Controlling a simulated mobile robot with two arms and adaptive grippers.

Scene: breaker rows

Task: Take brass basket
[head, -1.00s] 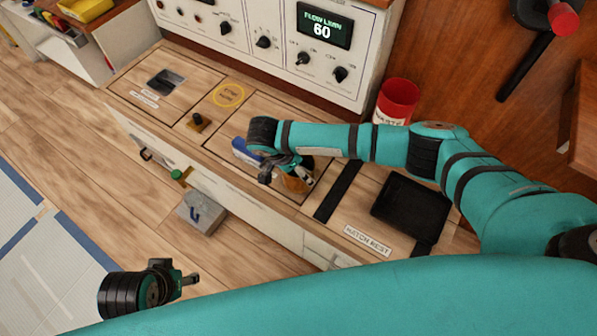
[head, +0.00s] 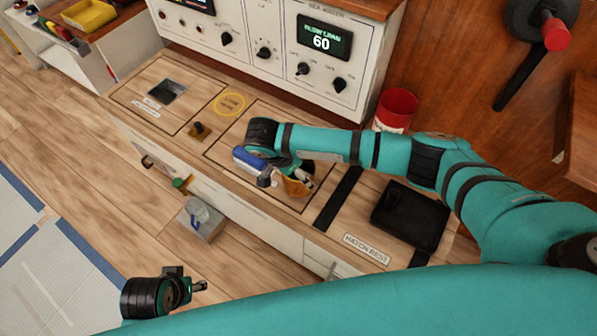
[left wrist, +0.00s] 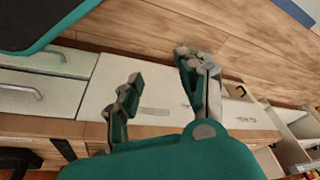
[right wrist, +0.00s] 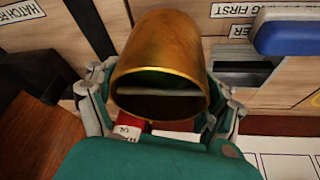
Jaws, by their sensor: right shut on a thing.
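The brass basket (right wrist: 160,60) is a rounded, open-mouthed cup with a bar across its dark inside. It fills the middle of the right wrist view, between the fingers of my right gripper (right wrist: 160,105). That gripper is shut on it. In the head view the basket (head: 296,187) shows as a small orange-brown shape over the front panel of the bench, partly hidden by my right gripper (head: 292,172). I cannot tell whether it touches the bench. My left gripper (head: 196,287) is empty, low in front of the bench; its fingers stand apart in the left wrist view (left wrist: 165,95).
A blue bar (head: 250,160) is close beside my right gripper. A black tray (head: 432,222) and red bin (head: 396,108) are to the right. The control panel (head: 290,60) rises behind. A grey block (head: 205,226) stands low in front of the bench.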

